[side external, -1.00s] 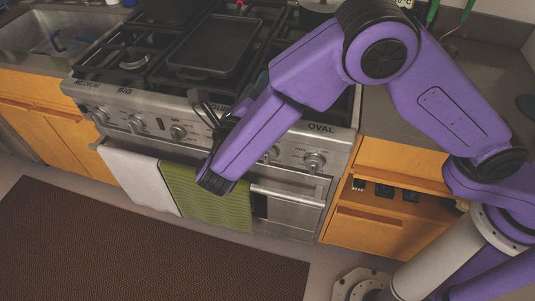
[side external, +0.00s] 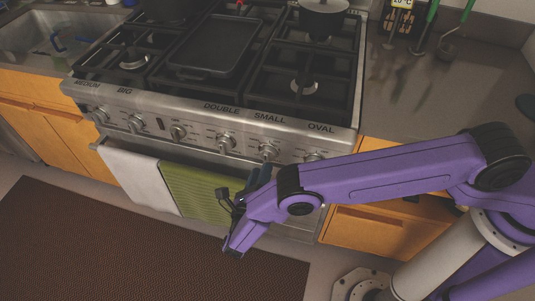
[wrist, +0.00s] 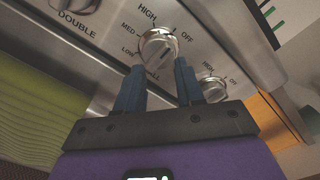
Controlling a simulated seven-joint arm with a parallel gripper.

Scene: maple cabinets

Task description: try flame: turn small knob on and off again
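The small knob (side external: 268,152) is a round silver knob on the stove's front panel, between the double and oval knobs. In the wrist view the small knob (wrist: 158,47) sits straight ahead, just beyond my fingertips, with High, Med, Low and Off printed around it. Which mark it points to is not clear. My gripper (wrist: 160,68) is open, its two blue fingers apart and nothing held between them. In the side view my gripper (side external: 259,175) is in front of and below the small knob. No flame shows at the front right burner (side external: 304,86).
The oval knob (wrist: 213,90) is close to the right finger, and the double knob (wrist: 75,4) is at upper left. A green towel (side external: 190,190) and a white towel (side external: 140,178) hang on the oven handle left of my gripper. A pot (side external: 323,18) stands at the back right.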

